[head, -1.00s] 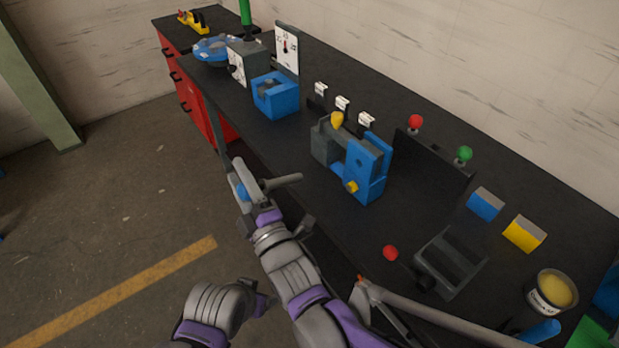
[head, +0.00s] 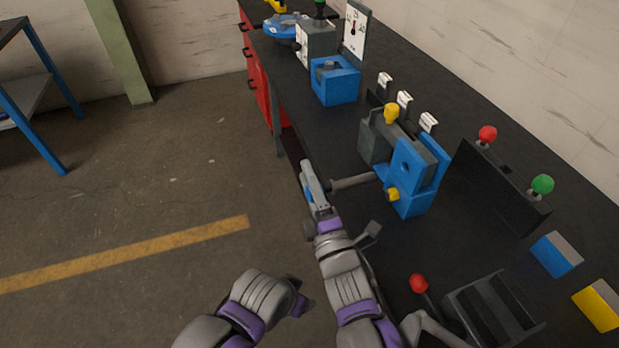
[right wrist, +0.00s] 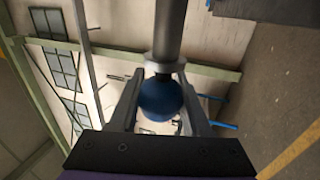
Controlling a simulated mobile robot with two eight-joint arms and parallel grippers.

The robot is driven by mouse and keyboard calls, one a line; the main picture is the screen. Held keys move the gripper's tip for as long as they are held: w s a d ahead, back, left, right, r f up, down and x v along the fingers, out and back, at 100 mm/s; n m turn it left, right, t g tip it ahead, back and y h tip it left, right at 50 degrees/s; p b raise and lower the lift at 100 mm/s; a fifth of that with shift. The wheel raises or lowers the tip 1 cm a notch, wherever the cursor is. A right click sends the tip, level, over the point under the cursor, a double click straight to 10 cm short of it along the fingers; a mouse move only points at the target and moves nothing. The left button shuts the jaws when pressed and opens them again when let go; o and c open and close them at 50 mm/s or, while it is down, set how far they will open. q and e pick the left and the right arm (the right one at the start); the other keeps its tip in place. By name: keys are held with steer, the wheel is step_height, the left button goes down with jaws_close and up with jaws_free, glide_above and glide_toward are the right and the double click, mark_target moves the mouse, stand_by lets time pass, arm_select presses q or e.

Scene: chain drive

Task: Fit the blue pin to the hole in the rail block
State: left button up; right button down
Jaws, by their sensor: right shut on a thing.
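The blue pin has a grey shaft (head: 352,182) and a round blue head (right wrist: 161,98). My right gripper (head: 310,183) is shut on the head, which shows between both fingers in the right wrist view. The shaft points right in the head view, roughly level, toward the rail block (head: 411,178), a blue upright block with a small dark hole in its face. The shaft tip is close to the block's left side; I cannot tell whether it touches. A yellow knob (head: 392,194) sits low on the block.
A grey block (head: 377,145) with a yellow knob (head: 391,114) stands behind the rail block. A blue box (head: 335,82) stands farther back. A dark panel with red (head: 488,134) and green (head: 542,184) knobs is at right. Open floor lies left of the bench.

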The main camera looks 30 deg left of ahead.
steer(key=shift+d, duration=0.1)
steer(key=w+d, duration=0.1)
steer(key=w, duration=0.1)
steer(key=w+d+b, duration=0.1)
steer(key=w+d, duration=0.1)
steer(key=shift+w+d, duration=0.2)
steer(key=shift+d, duration=0.1)
stand_by(1.9)
steer(key=shift+w+d+b, duration=0.35)
steer(key=shift+w+d, duration=1.5)
steer(key=shift+w, duration=0.3)
stand_by(0.3)
steer(key=shift+w+d, duration=0.2)
steer(key=shift+w, duration=0.05)
steer(key=shift+w+d, duration=1.3)
steer(key=shift+w, duration=0.15)
steer(key=shift+c, duration=1.4)
jaws_free()
steer(key=shift+s+a, duration=0.1)
